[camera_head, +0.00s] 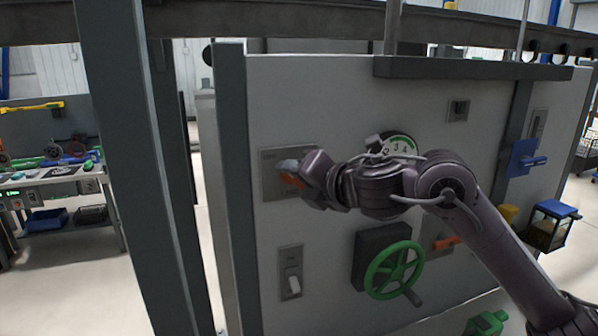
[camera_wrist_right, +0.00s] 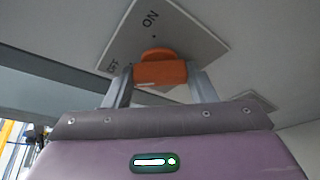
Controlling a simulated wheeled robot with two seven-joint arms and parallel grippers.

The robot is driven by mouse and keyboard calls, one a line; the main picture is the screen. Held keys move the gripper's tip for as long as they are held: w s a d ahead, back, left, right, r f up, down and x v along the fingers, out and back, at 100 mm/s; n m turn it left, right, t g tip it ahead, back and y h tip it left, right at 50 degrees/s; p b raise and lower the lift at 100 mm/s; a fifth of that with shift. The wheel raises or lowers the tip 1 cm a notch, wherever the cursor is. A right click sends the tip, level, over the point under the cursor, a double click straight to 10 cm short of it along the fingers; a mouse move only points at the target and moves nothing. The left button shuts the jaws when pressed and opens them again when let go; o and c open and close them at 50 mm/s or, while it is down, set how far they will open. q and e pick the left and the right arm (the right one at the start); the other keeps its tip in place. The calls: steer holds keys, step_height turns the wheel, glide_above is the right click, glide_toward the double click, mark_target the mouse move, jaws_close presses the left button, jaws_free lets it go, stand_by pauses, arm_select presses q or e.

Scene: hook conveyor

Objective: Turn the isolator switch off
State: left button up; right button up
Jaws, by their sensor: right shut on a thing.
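The isolator switch has an orange handle (camera_head: 291,181) on a grey square plate (camera_head: 268,188) on the panel's left part. In the right wrist view the plate (camera_wrist_right: 190,38) carries the words ON and OFF, and the orange handle (camera_wrist_right: 160,73) sits between my two fingers. My right gripper (camera_head: 290,173) is shut on the handle, with one finger on each side of it, also in the right wrist view (camera_wrist_right: 161,80). The gripper partly hides the plate in the head view. I cannot tell exactly which label the handle points to. My left gripper is not in view.
Below are a small white-lever switch (camera_head: 293,285) and a green handwheel (camera_head: 393,268). A numbered dial (camera_head: 400,146) is partly behind my arm. A grey post (camera_head: 140,170) stands at the left front.

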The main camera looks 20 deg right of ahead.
steer(key=shift+f+n, duration=0.15)
steer(key=shift+n, duration=0.25)
steer(key=o, duration=1)
steer(key=b+v, duration=0.2)
steer(key=v, duration=0.6)
steer(key=shift+a, duration=0.1)
